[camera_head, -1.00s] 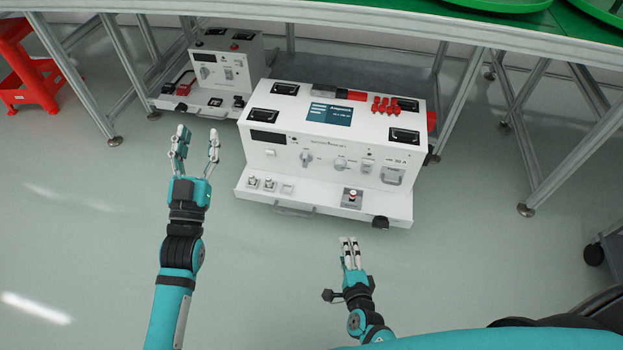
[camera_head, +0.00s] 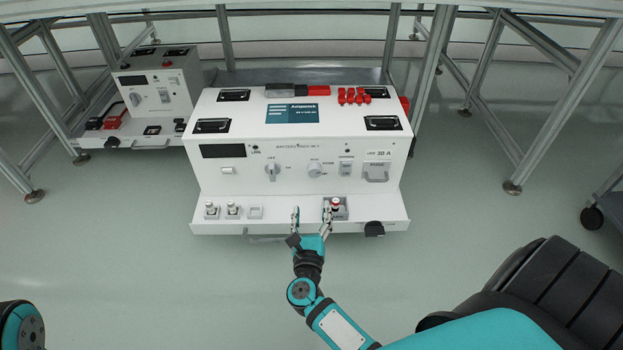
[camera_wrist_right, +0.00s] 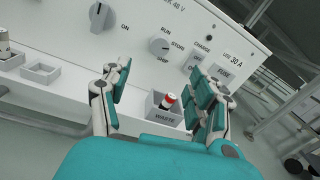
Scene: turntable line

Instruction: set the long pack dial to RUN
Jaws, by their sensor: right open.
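The long white pack (camera_head: 225,180) stands on the floor, with a row of controls on its front panel. Its dial marked RUN, STORE and SHIP is a round grey knob (camera_head: 315,170), right of the panel's middle; it also shows in the right wrist view (camera_wrist_right: 160,46). I cannot tell surely which mark it points at. My right gripper (camera_head: 311,215) is open and empty over the pack's front ledge, below the dial and apart from it. In the right wrist view its fingers (camera_wrist_right: 160,92) stand wide, with the dial ahead. My left gripper is out of view.
A second dial (camera_head: 272,170) with an ON mark sits left of the RUN dial. A small tray (camera_head: 342,214) with a red-topped piece lies on the ledge by my right finger. A smaller grey unit (camera_head: 150,88) stands at back left. Table legs flank both.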

